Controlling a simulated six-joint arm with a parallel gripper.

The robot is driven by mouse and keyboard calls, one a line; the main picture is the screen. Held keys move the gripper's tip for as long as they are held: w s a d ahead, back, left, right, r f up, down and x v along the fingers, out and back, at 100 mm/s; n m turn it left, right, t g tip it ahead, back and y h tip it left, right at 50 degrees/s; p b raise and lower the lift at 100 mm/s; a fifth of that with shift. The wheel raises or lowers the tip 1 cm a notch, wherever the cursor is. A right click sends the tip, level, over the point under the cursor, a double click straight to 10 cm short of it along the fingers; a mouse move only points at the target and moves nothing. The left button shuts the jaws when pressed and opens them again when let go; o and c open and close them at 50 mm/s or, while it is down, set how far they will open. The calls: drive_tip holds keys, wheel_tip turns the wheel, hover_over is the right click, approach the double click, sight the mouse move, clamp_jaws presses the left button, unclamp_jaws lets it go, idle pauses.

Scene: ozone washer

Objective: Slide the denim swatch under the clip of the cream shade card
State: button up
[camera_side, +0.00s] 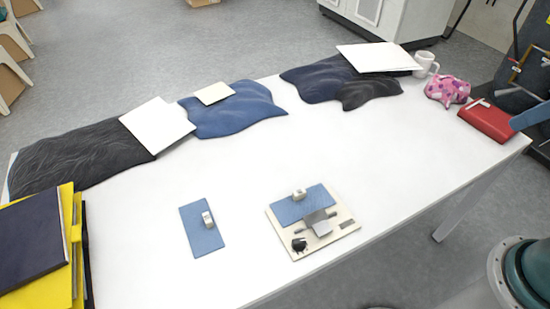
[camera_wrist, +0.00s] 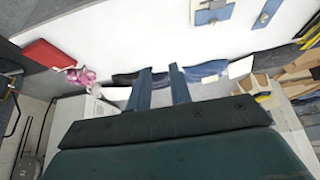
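A cream shade card (camera_side: 344,236) lies on the white table, right of the middle in the side view. A blue patch (camera_side: 290,209) with a small pale block lies across its back part. A grey clip (camera_side: 319,221) sits at the card's middle, by the patch's front edge; I cannot tell whether any cloth is under it. A loose blue denim swatch (camera_side: 196,240) with a similar block lies flat on the table to the left, apart from the card. The swatch (camera_wrist: 266,12) also shows at the wrist view's top edge. My gripper (camera_wrist: 160,72) is open and empty, away from both.
Dark and blue cloths (camera_side: 240,112) with pale cards line the table's back. A mug (camera_side: 426,62), a pink spotted item (camera_side: 447,90) and a red box (camera_side: 488,121) stand at the right end. Yellow folders (camera_side: 77,260) are at the left front. The table between swatch and card is clear.

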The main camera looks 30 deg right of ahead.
drive_tip(key=shift+w+a+r, duration=0.1)
drive_tip(key=shift+w, duration=0.2)
clamp_jaws()
drive_tip(key=w+a+f+g, duration=0.2)
drive_tip(key=w+a, duration=0.2)
drive_tip(key=w, duration=0.7)
drive_tip(key=w+a+f+g, duration=0.15)
drive_tip(key=w+a, duration=0.35)
drive_tip(key=w, duration=0.5)
drive_tip(key=w+a+f, duration=0.3)
drive_tip(key=a+f, duration=0.1)
drive_tip(key=f, duration=0.3)
drive_tip(key=w+a+f+g, duration=0.1)
drive_tip(key=w+a+f, duration=0.3)
drive_tip(key=f, duration=0.3)
drive_tip(key=w+a+f+g, duration=0.1)
drive_tip(key=w+a+f, duration=0.2)
drive_tip(key=f, duration=0.5)
drive_tip(key=shift+w+a, duration=0.3)
drive_tip(key=shift+a, duration=0.5)
